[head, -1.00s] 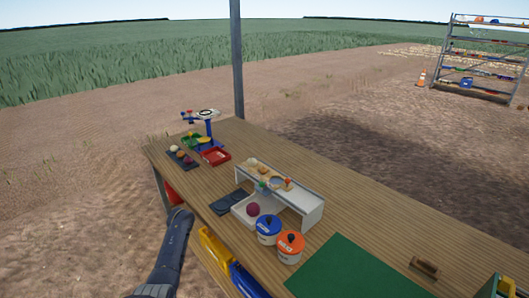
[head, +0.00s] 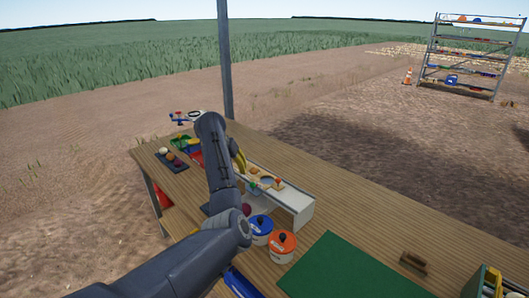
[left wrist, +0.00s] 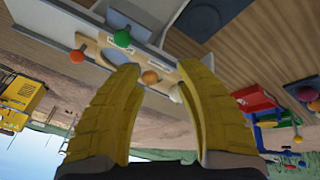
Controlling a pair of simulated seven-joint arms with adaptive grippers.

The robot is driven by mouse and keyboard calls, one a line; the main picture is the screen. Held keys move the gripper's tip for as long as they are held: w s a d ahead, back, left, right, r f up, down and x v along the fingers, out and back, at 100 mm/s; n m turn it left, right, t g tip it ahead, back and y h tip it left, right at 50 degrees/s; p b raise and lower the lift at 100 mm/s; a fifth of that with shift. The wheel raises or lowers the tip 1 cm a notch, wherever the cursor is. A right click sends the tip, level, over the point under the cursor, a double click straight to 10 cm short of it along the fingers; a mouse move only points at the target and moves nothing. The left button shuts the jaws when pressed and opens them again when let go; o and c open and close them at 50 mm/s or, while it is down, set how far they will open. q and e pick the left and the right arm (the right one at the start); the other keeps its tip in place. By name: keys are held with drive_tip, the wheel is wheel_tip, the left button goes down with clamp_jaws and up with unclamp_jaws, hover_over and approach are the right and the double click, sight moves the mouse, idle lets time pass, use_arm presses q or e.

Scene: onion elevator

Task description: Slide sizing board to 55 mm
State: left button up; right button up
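The sizing board (head: 256,174) is a tan plate with holes on top of a white bench-like stand (head: 298,207). In the left wrist view the sizing board (left wrist: 112,54) has a large round hole, with green, orange and red-orange balls or knobs around it. My left gripper (head: 241,164) is over the stand's far end, its arm hiding part of it. In the left wrist view my left gripper (left wrist: 158,72) has its yellow fingers spread, with the board beyond their tips. Contact cannot be told. No size marks are readable. My right gripper is not in view.
A blue-lidded pot (head: 260,230) and an orange-lidded pot (head: 282,246) stand beside the stand. A green mat (head: 340,268) lies at the near right. A dark tray with balls (head: 171,161) and a scale (head: 187,116) are at the far end. The table's right side is mostly clear.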

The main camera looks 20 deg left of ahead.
sight(277, 179)
use_arm(q)
drive_tip(key=d+r+m+h, duration=0.1)
drive_tip(key=d+r+m, duration=0.4)
drive_tip(key=d+r, duration=0.55)
drive_tip(key=shift+g, duration=0.3)
drive_tip(key=x, duration=1.2)
drive_tip(key=d+x, duration=0.1)
drive_tip(key=x, duration=0.4)
drive_tip(key=shift+s+d+f, duration=0.1)
drive_tip(key=shift+d+f, duration=0.1)
drive_tip(key=shift+f, duration=0.1)
drive_tip(key=shift+c, duration=0.2)
clamp_jaws()
